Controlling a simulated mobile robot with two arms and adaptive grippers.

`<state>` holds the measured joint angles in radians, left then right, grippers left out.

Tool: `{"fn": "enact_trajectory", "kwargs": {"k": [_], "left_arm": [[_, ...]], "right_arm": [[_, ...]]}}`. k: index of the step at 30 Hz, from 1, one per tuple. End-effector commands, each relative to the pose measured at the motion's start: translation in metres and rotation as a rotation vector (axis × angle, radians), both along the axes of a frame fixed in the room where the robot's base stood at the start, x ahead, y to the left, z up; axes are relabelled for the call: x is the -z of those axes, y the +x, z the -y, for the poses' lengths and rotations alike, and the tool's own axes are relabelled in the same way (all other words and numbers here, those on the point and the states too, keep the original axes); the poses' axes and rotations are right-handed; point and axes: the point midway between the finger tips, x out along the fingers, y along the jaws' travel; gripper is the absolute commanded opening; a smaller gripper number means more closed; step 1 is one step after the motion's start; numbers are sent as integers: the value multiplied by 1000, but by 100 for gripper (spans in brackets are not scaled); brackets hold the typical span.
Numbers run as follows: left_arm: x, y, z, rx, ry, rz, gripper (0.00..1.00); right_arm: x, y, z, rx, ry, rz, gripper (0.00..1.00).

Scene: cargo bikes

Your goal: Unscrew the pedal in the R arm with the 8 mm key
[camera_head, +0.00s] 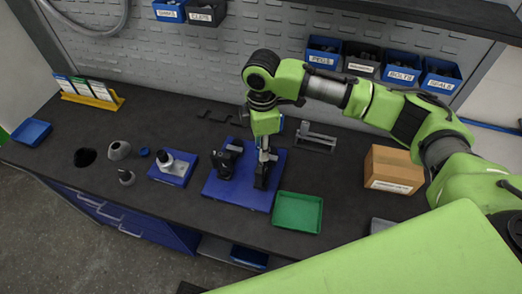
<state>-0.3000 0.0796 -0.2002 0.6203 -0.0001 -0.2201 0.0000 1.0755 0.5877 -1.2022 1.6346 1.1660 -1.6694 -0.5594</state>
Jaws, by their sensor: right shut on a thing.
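A blue base plate (218,190) lies mid-bench with two dark upright fixtures on it. The left fixture (224,162) stands free of my gripper. The right fixture (262,174) stands directly under my right gripper (265,145). That gripper points down and is shut on a slim, pale metal tool, apparently the 8 mm key, whose lower end meets the top of this fixture. The gripper hides much of the key. The pedal and the R marking are too small to make out. My left gripper is outside the view.
A green tray (298,211) lies just right of the plate. A cardboard box (393,169) stands further right. A grey tool holder (316,137) is behind. A smaller blue plate (174,169) with a metal part lies left. Labelled blue bins (323,50) line the back wall.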

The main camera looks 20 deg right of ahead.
Motion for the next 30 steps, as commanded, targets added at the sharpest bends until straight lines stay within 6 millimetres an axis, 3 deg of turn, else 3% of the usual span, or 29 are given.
{"fn": "enact_trajectory", "kwargs": {"k": [4,15,30], "left_arm": [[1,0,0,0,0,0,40],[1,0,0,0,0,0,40],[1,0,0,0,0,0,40]], "right_arm": [[6,-4,1,-90,-4,-14,0],[6,-4,1,-132,-4,-14,0],[6,-3,1,-643,-1,-15,0]]}}
